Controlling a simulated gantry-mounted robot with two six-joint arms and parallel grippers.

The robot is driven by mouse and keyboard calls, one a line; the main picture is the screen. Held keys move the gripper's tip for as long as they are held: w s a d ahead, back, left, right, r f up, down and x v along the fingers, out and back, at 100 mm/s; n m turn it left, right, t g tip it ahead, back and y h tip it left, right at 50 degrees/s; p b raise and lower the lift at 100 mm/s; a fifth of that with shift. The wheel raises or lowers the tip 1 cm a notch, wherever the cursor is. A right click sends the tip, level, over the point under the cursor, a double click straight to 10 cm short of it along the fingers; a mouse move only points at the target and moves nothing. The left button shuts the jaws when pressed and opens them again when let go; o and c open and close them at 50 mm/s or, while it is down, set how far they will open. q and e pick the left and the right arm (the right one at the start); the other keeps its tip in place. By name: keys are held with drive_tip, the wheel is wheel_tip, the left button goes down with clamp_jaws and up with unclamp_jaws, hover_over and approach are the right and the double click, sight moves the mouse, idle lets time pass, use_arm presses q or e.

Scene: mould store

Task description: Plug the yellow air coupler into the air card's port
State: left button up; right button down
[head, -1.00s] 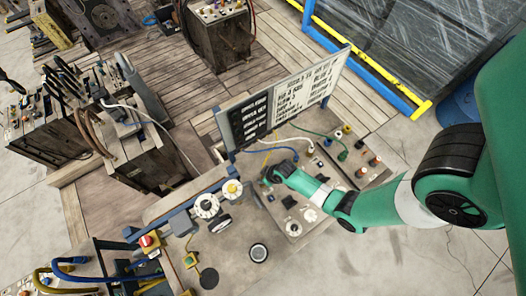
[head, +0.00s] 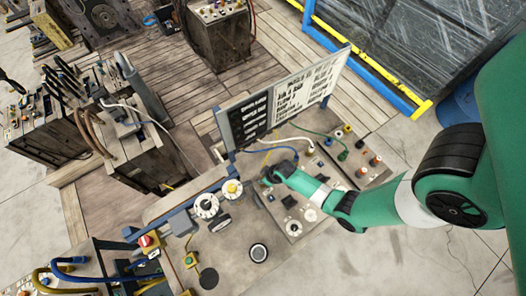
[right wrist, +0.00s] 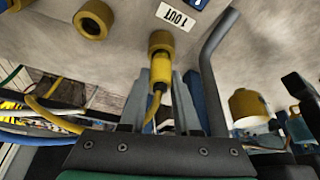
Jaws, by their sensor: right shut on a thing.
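The yellow air coupler (right wrist: 159,69), with a yellow hose bent away below it, is upright in the right wrist view. Its top end meets the brass-coloured ring of a port (right wrist: 161,41) beside a "1 OUT" label. They look in line and touching, but I cannot tell how deep the coupler sits. My right gripper (right wrist: 158,92) is shut on the coupler, one grey finger on each side. In the head view, my right gripper (head: 270,178) is over the panel at the foot of the sign board and hides the coupler. My left gripper is not in view.
A second brass ring port (right wrist: 93,19) is left of the label. A grey bent rod (right wrist: 213,50) and a brass cylinder (right wrist: 251,107) stand close on the right. The sign board (head: 285,98) rises behind the panel. White and green hoses cross near my gripper.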

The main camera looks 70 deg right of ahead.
drive_tip(key=shift+f+b, duration=0.35)
drive_tip(key=shift+f, duration=0.05)
idle(0.4)
drive_tip(key=shift+c, duration=0.7)
unclamp_jaws()
wheel_tip(320, 180, up, 6)
drive_tip(key=p, duration=0.5)
drive_tip(key=shift+f+p, duration=0.15)
drive_tip(key=shift+p, duration=0.15)
drive_tip(key=shift+r+p, duration=0.65)
drive_tip(key=shift+r, duration=0.35)
